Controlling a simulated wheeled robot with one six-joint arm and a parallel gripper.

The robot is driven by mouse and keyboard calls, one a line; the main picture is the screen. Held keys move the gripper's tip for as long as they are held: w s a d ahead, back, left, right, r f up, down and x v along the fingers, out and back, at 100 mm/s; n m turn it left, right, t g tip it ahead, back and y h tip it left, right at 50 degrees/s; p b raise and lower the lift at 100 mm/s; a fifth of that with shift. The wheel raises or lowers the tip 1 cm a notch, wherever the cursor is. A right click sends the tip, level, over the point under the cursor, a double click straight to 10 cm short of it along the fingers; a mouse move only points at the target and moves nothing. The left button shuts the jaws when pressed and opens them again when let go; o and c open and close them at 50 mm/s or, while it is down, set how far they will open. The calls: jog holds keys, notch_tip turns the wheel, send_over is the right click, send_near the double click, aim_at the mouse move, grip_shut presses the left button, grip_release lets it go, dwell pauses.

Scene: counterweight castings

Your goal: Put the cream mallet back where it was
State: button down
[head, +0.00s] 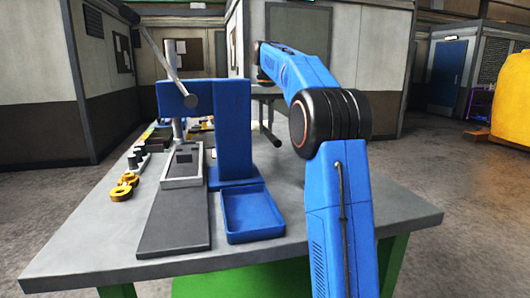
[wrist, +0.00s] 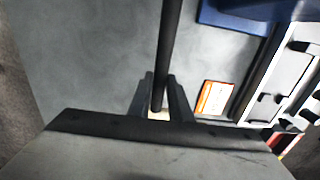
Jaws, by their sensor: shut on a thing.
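My gripper (wrist: 160,76) shows in the wrist view, its two dark fingers shut on a dark, rod-like handle (wrist: 169,34). The handle runs from between the fingers up out of the top of the picture. A small cream patch (wrist: 158,115) shows between the fingers near their base; I cannot tell whether it is part of the mallet. No mallet head shows clearly.
On the grey bench (head: 330,213) stand a blue press (head: 235,125) with a lever, an empty blue tray (head: 252,211) and yellow rings (head: 124,187). In the wrist view, an orange-and-white card (wrist: 215,98) lies beside a slotted holder (wrist: 272,98). The surface left of the handle is clear.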

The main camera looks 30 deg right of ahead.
jog(key=shift+f, duration=4.05)
jog(key=c, duration=1.6)
grip_release()
jog(key=shift+f, duration=0.1)
jog(key=shift+c, duration=0.2)
notch_tip(320, 180, up, 12)
jog(key=shift+s+d+f, duration=0.1)
jog(key=shift+f, duration=0.1)
jog(key=shift+r, duration=0.25)
jog(key=shift+s, duration=0.1)
